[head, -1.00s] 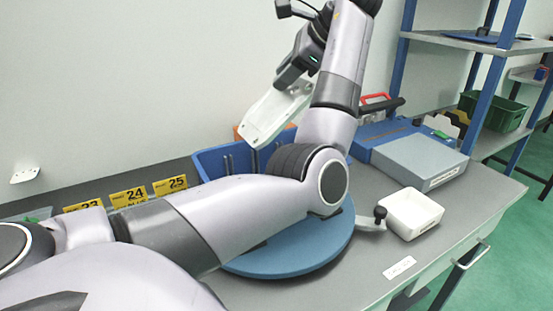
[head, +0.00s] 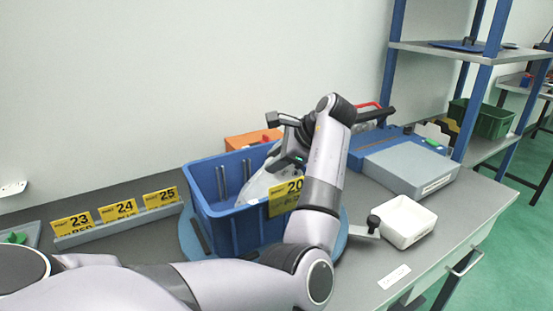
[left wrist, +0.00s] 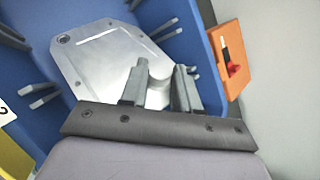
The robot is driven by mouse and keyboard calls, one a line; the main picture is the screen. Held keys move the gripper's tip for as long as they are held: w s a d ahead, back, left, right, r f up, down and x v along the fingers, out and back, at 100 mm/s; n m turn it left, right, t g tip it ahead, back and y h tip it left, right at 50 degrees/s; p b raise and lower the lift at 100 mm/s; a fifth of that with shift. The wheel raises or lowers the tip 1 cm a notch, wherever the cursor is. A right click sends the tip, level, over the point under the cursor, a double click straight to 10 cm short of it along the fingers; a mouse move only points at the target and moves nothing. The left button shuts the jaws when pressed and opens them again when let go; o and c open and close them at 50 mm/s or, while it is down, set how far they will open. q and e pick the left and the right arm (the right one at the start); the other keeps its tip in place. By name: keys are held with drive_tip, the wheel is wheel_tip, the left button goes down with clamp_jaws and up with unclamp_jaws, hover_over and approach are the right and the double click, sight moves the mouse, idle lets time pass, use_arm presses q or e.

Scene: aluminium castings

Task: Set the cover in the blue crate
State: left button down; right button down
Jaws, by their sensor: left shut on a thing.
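The cover is a pale silvery metal plate (head: 260,186) with cut corners, tilted inside the blue crate (head: 235,229). In the left wrist view the cover (left wrist: 112,58) lies within the blue crate walls (left wrist: 187,20). My left gripper (head: 283,172) reaches down over the crate's right side. In the left wrist view its fingers (left wrist: 161,88) are shut on the near edge of the cover. The cover's lower part is hidden by the crate wall and a yellow card, so I cannot tell whether it touches the floor. My right gripper is not in view.
The crate stands on a round blue turntable (head: 190,238). An orange box (head: 250,139) stands behind it. Yellow number cards (head: 118,210) stand to the left. A white tray (head: 408,222) and grey case (head: 410,168) are at the right. The back wall is close.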

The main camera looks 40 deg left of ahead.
use_arm(q)
drive_tip(key=c, duration=0.8)
unclamp_jaws()
drive_tip(key=shift+f, duration=0.1)
drive_tip(key=v, duration=1.2)
